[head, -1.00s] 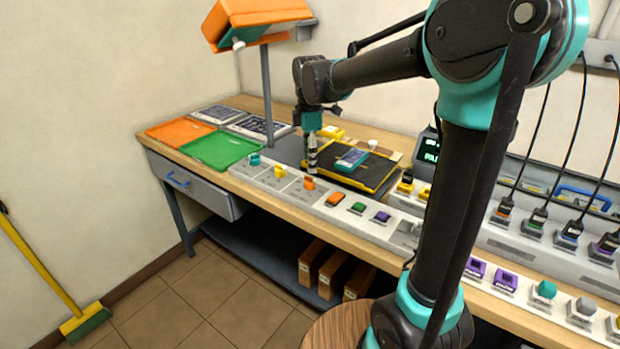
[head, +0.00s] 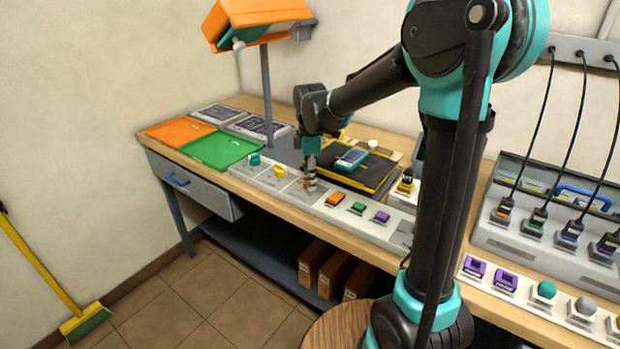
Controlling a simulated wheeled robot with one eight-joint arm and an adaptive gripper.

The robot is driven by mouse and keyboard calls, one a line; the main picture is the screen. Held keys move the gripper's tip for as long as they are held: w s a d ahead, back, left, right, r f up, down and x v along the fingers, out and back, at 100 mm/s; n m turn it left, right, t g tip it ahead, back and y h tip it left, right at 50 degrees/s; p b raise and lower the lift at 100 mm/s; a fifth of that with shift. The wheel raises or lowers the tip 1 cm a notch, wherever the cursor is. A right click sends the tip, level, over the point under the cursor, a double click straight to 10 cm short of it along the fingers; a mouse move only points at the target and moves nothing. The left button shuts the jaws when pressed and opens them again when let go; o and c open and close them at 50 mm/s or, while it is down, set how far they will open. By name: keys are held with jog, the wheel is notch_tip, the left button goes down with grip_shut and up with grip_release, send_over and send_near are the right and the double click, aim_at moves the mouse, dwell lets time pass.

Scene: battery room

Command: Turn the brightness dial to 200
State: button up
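A long pale control strip (head: 262,180) runs along the front of the workbench and carries three dials. The teal dial (head: 254,160) and yellow dial (head: 279,172) stand clear. The orange dial (head: 309,185) is mostly hidden by my gripper (head: 311,182). My gripper points straight down with its fingertips at the orange dial. Whether the fingers are closed on it cannot be made out. The dial labels and scale marks are too small to read, so I cannot tell which one is brightness.
Orange (head: 335,199), green (head: 358,208) and purple (head: 382,216) buttons sit right of the dials. A black and yellow mat (head: 370,178) with a teal device (head: 351,159) lies behind. A lamp post (head: 267,95) stands to the left.

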jog(key=c, duration=0.6)
jog(key=shift+m, duration=0.4)
jog(key=m, duration=0.5)
jog(key=shift+m, duration=0.3)
jog(key=m, duration=0.5)
jog(key=shift+m, duration=0.3)
jog(key=o, duration=1.2)
